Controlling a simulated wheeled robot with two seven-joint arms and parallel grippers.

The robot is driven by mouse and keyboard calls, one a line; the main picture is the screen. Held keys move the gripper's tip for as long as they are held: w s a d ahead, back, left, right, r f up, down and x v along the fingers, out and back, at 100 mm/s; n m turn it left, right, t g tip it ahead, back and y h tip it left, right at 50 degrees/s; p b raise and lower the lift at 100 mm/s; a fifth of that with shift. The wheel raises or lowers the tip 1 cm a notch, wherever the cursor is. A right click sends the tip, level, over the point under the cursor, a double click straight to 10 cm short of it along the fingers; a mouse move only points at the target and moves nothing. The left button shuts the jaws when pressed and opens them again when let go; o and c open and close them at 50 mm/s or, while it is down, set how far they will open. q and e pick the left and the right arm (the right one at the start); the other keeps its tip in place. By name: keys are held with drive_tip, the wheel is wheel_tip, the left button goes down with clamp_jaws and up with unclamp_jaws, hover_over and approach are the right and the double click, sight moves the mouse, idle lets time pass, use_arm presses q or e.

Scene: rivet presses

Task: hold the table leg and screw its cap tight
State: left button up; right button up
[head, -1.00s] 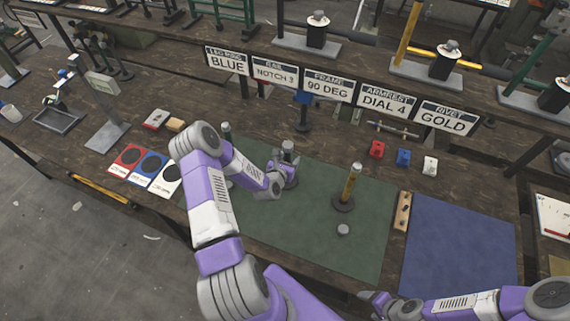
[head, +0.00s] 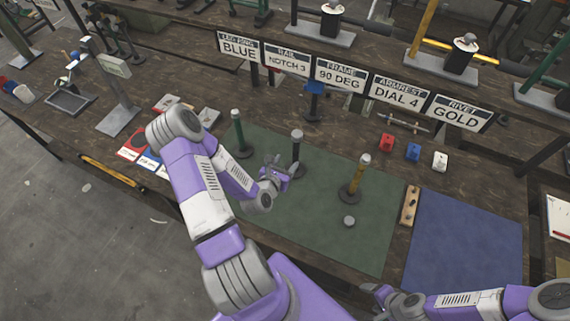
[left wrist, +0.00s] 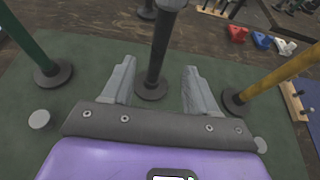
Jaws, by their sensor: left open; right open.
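Three upright legs on round dark bases stand on the green mat (head: 330,235): a green leg (head: 238,133), a dark leg (head: 297,152) and a yellow leg (head: 358,178). Each has a pale top. A loose grey round cap (head: 349,221) lies near the yellow leg; the left wrist view shows grey discs at left (left wrist: 39,119) and right (left wrist: 261,145). My left gripper (head: 279,167) is open and empty beside the dark leg. In the left wrist view the dark leg (left wrist: 160,50) appears between its fingers, apart from both. My right gripper (head: 370,291) is open at the bottom edge.
Signs behind the mat include "BLUE" (head: 240,48) and "GOLD" (head: 458,115). Red (head: 387,142), blue (head: 413,152) and white (head: 440,161) blocks stand behind the right side. A wooden strip (head: 409,206) lies between the green and blue mats (head: 465,240). The blue mat is clear.

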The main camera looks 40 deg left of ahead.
idle(0.4)
use_arm(q)
drive_tip(key=s+d+f+m+g+h, duration=0.1)
drive_tip(key=d+f+m+g+h, duration=0.1)
drive_tip(key=d+m, duration=0.5)
drive_tip(key=s+d+f+m+g+h, duration=0.2)
drive_tip(key=d+f+m+g+h, duration=0.1)
drive_tip(key=d+m, duration=0.5)
drive_tip(key=s+d+f+m+g+h, duration=0.2)
drive_tip(key=d+f+m+g+h, duration=0.1)
drive_tip(key=d+m, duration=0.4)
drive_tip(key=shift+d+f+m, duration=0.2)
drive_tip(key=shift+f+m, duration=0.25)
drive_tip(key=shift+m, duration=0.4)
drive_tip(key=shift+d+f+m, duration=0.15)
drive_tip(key=shift+f+m, duration=0.3)
drive_tip(key=shift+m, duration=0.4)
drive_tip(key=s+d+m+g, duration=0.1)
drive_tip(key=s+m, duration=0.1)
drive_tip(key=m, duration=0.1)
drive_tip(key=s+d+f+m+g, duration=0.1)
drive_tip(key=s+d+m, duration=0.1)
drive_tip(key=m, duration=0.1)
drive_tip(key=s+d+m+g, duration=0.2)
drive_tip(key=m, duration=0.2)
drive_tip(key=shift+s+f, duration=0.15)
drive_tip(key=shift+f, duration=0.05)
drive_tip(key=shift+s+d+m+g, duration=0.1)
drive_tip(key=shift+s+m+g, duration=0.3)
drive_tip(key=shift+m, duration=0.4)
